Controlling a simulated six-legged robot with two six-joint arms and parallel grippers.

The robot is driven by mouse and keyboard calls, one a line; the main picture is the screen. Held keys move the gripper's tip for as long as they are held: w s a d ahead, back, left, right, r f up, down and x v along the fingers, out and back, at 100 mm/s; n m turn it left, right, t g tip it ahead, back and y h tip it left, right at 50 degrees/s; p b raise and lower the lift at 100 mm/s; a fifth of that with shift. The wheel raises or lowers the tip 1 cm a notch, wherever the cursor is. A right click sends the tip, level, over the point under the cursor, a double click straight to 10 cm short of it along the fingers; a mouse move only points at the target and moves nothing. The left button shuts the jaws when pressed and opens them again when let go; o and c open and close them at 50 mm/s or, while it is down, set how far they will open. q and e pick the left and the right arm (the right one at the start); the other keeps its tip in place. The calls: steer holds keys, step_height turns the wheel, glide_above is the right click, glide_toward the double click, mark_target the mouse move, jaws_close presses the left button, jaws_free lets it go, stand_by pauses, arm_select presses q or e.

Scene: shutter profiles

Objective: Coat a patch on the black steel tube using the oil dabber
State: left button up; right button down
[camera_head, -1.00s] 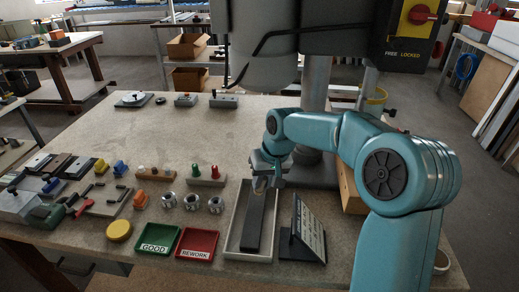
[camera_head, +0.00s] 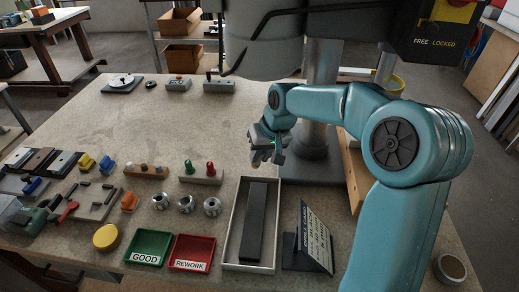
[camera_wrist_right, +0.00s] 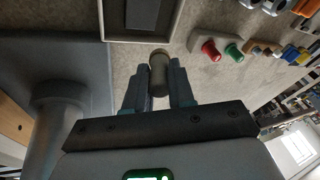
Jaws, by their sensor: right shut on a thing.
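The black steel tube (camera_head: 254,225) lies lengthwise in a shallow pale tray (camera_head: 233,255). Its end also shows at the top of the right wrist view (camera_wrist_right: 148,14). My right gripper (camera_head: 264,157) is above the table just beyond the tray's far end, apart from the tube. In the right wrist view its fingers (camera_wrist_right: 158,88) are shut on a short, greyish-beige cylinder, which I take to be the oil dabber (camera_wrist_right: 158,72). Its rounded end sticks out past the fingertips, and the rest is hidden between them. My left gripper is not in view.
A dark stand with a printed card (camera_head: 312,240) is right of the tray. A green GOOD tray (camera_head: 150,240) and red REWORK tray (camera_head: 193,246) are left. A round cup (camera_head: 450,268) sits at the lower right.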

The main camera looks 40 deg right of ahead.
steer(key=shift+w+f, duration=0.1)
steer(key=shift+f, duration=0.2)
steer(key=shift+w+f+b, duration=0.15)
steer(key=shift+f+b, duration=0.2)
step_height(320, 180, down, 4)
steer(key=b, duration=0.3)
steer(key=shift+a+f+b, duration=0.1)
steer(key=shift+f+b, duration=0.1)
steer(key=shift+b, duration=0.1)
steer(key=shift+f, duration=0.25)
steer(key=shift+s, duration=0.2)
steer(key=shift+w, duration=0.1)
steer(key=shift+f, duration=0.1)
